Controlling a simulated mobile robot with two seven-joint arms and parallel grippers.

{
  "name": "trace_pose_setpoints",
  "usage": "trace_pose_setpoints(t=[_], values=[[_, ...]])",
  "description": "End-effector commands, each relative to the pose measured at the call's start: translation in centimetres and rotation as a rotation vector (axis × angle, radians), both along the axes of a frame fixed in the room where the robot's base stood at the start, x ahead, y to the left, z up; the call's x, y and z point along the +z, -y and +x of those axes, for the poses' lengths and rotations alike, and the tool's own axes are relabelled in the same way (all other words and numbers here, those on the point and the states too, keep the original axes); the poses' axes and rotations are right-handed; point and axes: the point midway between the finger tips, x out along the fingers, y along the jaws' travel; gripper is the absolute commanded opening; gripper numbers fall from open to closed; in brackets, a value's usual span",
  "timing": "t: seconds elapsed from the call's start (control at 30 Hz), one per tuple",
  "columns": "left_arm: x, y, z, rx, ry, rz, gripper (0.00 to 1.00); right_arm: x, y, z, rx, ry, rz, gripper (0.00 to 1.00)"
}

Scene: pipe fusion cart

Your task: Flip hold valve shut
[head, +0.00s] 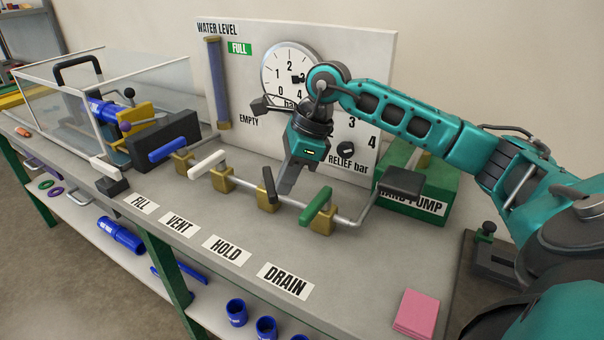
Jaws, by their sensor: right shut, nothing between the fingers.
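The hold valve is the third valve on the pipe, behind the HOLD label (227,249). It has a brass body (267,207) and a black lever (269,185). The lever points a different way from the blue, white and green levers and looks steeper in the picture. My right gripper (284,188) points down, shut and empty, just right of the black lever. I cannot tell whether its fingertips touch the lever. My left gripper is not in view.
The fill valve's blue lever (168,150), the vent valve's white lever (207,164) and the drain valve's green lever (315,206) share the pipe. A gauge panel (370,70) stands behind, a green hand pump (440,182) to the right. The front bench top is mostly clear.

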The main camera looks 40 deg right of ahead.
Motion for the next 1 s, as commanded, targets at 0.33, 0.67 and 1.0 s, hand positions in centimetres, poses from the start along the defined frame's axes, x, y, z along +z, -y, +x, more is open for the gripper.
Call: trace_pose_setpoints(t=[0.33, 0.67, 1.0], values=[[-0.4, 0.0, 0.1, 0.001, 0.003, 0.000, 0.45, -0.1, -1.4, 0.3, -0.195, -0.002, 0.000, 0.00], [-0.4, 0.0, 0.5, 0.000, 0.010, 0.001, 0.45, -0.1, -1.6, 0.4, -0.193, -0.003, 0.000, 0.00], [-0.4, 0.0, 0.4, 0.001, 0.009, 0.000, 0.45, -0.1, -1.6, 0.4, -0.191, -0.004, 0.000, 0.00]])
